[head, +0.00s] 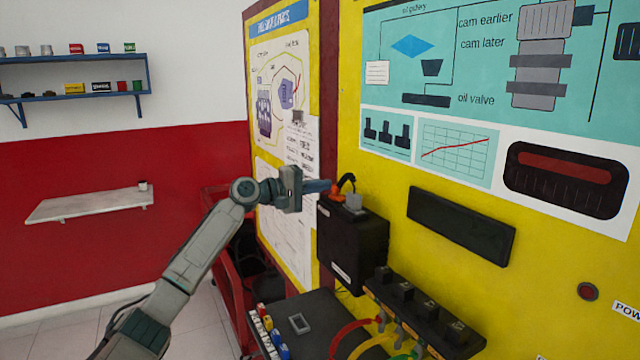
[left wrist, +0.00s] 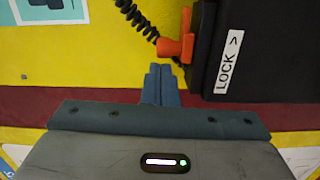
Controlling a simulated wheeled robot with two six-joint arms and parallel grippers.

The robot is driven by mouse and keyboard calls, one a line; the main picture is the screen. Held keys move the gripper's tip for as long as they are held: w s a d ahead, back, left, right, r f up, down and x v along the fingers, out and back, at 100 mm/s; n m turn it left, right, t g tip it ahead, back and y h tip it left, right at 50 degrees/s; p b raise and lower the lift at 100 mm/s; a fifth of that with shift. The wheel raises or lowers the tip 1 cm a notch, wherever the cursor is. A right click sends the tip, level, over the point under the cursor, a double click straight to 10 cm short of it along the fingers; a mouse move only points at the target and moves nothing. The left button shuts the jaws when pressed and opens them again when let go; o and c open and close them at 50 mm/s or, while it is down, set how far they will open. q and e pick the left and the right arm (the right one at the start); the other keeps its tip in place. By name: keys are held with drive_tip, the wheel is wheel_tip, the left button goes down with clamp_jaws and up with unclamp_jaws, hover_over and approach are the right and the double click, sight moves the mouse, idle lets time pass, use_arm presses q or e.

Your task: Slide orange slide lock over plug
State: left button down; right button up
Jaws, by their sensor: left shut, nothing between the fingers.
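The orange slide lock (head: 338,190) sits on top of the black box (head: 352,245) on the yellow panel. It also shows in the left wrist view (left wrist: 186,45), beside the box edge with the "LOCK >" label (left wrist: 229,62). A grey plug (head: 354,203) is next to it in the head view, with a black coiled cable (left wrist: 138,20) nearby. My left gripper (head: 328,186) is shut and empty, its fingertips close to the orange lock. In the left wrist view the fingertips (left wrist: 160,68) are just below the lock; I cannot tell whether they touch. My right gripper is not in view.
A black bar (head: 460,226) is mounted on the panel to the right. Below are a row of black connectors (head: 420,305) with coloured cables and a dark unit (head: 325,325). A red frame (head: 230,270) stands behind my left arm.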

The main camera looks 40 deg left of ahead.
use_arm(q)
drive_tip(key=shift+s+d, duration=0.25)
drive_tip(key=shift+d, duration=0.35)
drive_tip(key=shift+s+d, duration=0.25)
drive_tip(key=shift+d, duration=0.35)
drive_tip(key=shift+f, duration=0.1)
